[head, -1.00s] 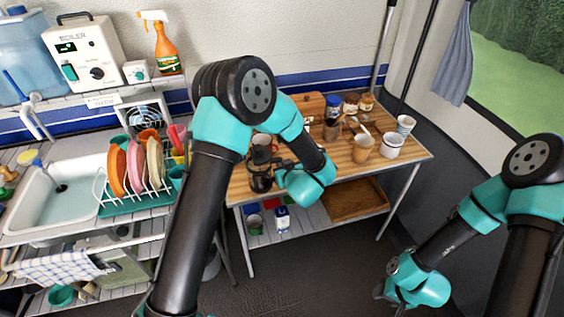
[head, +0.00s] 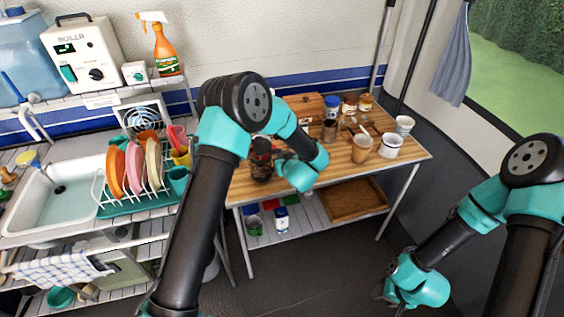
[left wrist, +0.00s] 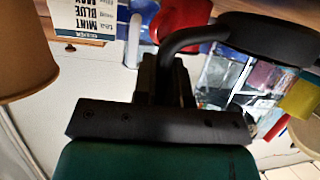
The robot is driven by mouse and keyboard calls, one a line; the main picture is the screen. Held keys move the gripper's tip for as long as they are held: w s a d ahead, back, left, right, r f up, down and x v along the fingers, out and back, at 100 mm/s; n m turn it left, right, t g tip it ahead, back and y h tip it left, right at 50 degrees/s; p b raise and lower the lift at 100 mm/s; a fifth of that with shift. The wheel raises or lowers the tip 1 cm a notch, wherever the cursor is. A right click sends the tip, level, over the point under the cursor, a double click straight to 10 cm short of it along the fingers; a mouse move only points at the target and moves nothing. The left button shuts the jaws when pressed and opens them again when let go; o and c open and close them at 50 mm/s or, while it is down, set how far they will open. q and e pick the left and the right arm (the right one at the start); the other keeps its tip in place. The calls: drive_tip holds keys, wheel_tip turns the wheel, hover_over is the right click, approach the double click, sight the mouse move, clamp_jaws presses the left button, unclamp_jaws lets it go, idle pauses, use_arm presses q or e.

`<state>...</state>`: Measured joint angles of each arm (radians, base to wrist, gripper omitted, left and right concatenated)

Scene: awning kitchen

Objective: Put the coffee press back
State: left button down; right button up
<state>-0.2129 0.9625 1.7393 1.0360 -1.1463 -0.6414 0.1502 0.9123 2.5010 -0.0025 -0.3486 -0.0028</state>
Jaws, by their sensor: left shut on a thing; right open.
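The coffee press (head: 262,163) is a dark cylinder at the left end of the wooden table in the head view. My left gripper (head: 277,161) is beside it, shut on its handle. In the left wrist view the black curved handle (left wrist: 187,38) runs into the jaws of my left gripper (left wrist: 165,75), and a round dark part of the press (left wrist: 272,38) shows at upper right. I cannot tell whether the press touches the table. My right gripper (head: 387,292) is open and empty, low over the floor at the right.
The wooden table (head: 330,165) holds a tan cup (head: 361,148), a white cup (head: 390,146) and several jars at the back. Below is a shelf with a wooden tray (head: 355,199). A dish rack (head: 150,198) with plates stands left. A tea box (left wrist: 85,18) shows in the left wrist view.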

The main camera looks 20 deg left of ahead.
use_arm(q)
drive_tip(key=shift+f, duration=0.8)
drive_tip(key=c, duration=1.2)
unclamp_jaws()
drive_tip(key=shift+f, duration=0.15)
drive_tip(key=shift+o, duration=0.2)
drive_tip(key=shift+s+d+r, duration=0.15)
drive_tip(key=shift+s+r, duration=0.05)
drive_tip(key=shift+r, duration=0.05)
drive_tip(key=v, duration=1.1)
drive_tip(key=shift+s, duration=0.25)
drive_tip(key=shift+w+d+f, duration=0.1)
